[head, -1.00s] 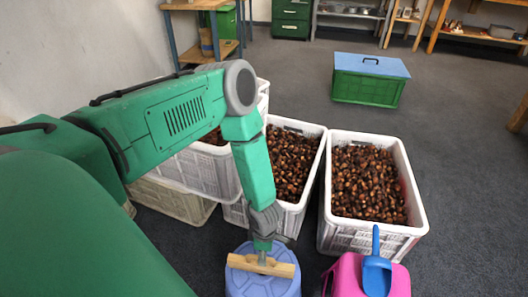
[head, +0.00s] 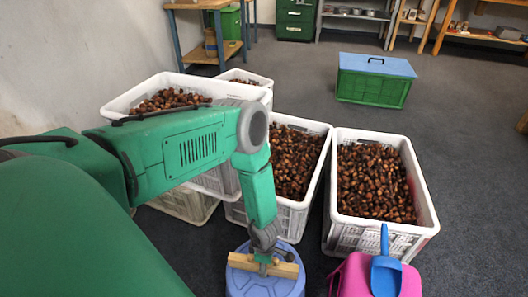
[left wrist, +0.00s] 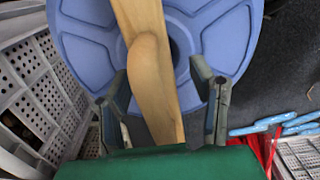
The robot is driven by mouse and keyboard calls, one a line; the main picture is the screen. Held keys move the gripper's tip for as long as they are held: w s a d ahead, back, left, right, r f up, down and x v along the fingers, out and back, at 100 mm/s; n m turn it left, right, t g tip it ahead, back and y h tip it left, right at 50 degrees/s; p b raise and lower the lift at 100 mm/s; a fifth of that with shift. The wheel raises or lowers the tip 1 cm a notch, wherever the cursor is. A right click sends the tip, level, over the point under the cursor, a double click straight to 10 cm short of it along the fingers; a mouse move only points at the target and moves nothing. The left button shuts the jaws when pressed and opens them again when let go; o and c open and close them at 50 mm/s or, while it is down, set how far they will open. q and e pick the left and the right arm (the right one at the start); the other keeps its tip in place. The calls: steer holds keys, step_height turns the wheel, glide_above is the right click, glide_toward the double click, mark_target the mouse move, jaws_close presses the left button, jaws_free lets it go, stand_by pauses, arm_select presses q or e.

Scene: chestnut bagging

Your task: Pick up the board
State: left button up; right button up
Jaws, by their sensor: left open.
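The board (head: 240,263) is a light wooden piece lying across the round blue stool (head: 238,286). In the left wrist view the board (left wrist: 146,30) runs lengthwise over the blue stool top (left wrist: 90,50), with a rounded bulge on its near part. My left gripper (head: 264,265) is at the board from above. In the left wrist view its two fingers (left wrist: 163,88) are apart, one on each side of the board, with gaps between. My right gripper is in neither view.
White crates of chestnuts (head: 431,213) stand behind the stool. A pink container (head: 352,275) with a blue scoop (head: 385,268) is to the right of the stool. A green box (head: 373,88) with a blue lid stands farther back on open grey floor.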

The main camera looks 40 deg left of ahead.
arm_select(q)
steer(key=shift+c, duration=0.5)
steer(key=shift+a, duration=0.15)
jaws_close()
